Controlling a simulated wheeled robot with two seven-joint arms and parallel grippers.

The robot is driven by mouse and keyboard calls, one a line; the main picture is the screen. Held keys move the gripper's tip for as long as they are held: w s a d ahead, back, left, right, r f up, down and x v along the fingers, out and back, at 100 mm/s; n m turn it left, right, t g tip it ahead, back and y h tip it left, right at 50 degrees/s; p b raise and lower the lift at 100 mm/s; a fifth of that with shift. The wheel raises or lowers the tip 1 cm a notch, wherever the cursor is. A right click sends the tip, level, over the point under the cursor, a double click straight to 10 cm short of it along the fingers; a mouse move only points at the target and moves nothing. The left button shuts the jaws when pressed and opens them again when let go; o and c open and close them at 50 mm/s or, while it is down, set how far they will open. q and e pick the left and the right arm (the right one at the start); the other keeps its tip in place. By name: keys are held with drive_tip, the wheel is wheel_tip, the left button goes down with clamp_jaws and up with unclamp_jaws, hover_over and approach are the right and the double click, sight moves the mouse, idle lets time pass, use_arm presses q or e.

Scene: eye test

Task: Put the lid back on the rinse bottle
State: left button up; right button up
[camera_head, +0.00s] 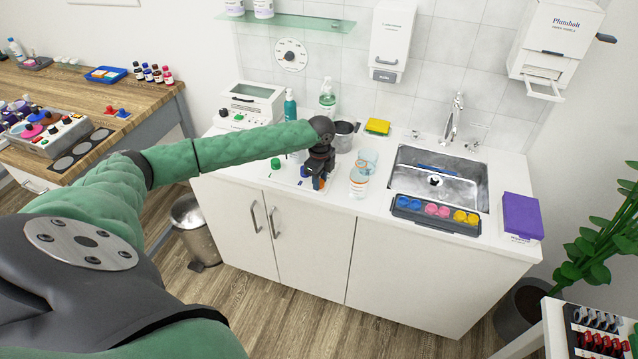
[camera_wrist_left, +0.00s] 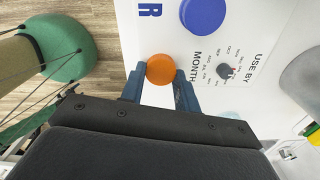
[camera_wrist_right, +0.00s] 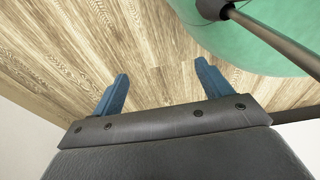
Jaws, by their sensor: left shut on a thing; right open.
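My left gripper (camera_head: 318,183) is shut on an orange lid (camera_wrist_left: 160,68), held between its blue fingertips above a white printed sheet (camera_wrist_left: 225,40) on the counter. A clear bottle (camera_head: 358,183) with an orange-marked label stands upright just right of the gripper; its label is too small to read, so I cannot be sure it is the rinse bottle. A second clear vessel (camera_head: 369,158) stands behind it. A blue lid (camera_wrist_left: 203,12) and a green lid (camera_head: 275,163) lie near the sheet. My right gripper (camera_wrist_right: 162,72) is open and empty over the wooden floor.
A sink (camera_head: 440,170) is right of the bottles, with a tray of coloured pieces (camera_head: 436,213) in front of it. A dark grey pot (camera_head: 343,138), a teal bottle (camera_head: 290,107) and a pump bottle (camera_head: 327,98) stand behind the left gripper. A purple-topped box (camera_head: 522,216) is at the right end.

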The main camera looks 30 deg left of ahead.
sight(322, 184)
use_arm(q)
drive_tip(key=shift+r, duration=0.15)
use_arm(e)
drive_tip(key=shift+f, duration=0.15)
use_arm(q)
drive_tip(key=shift+r+b, duration=0.25)
drive_tip(key=shift+b, duration=0.2)
wheel_tip(322, 184, up, 2)
drive_tip(key=shift+r+b, duration=0.15)
drive_tip(key=shift+b, duration=0.7)
drive_tip(key=shift+s+d+r+b, duration=0.2)
drive_tip(key=shift+d+r+b, duration=0.1)
drive_tip(key=shift+d+r, duration=0.25)
drive_tip(key=s+d+r+b, duration=0.3)
drive_tip(key=s+d+r, duration=0.2)
drive_tip(key=d+r, duration=0.2)
drive_tip(key=shift+d+b, duration=0.35)
drive_tip(key=shift+d, duration=0.8)
use_arm(e)
drive_tip(key=w+a+r, duration=0.5)
drive_tip(key=w+r, duration=0.4)
drive_tip(key=r, duration=0.1)
use_arm(q)
drive_tip(key=shift+d+f, duration=0.1)
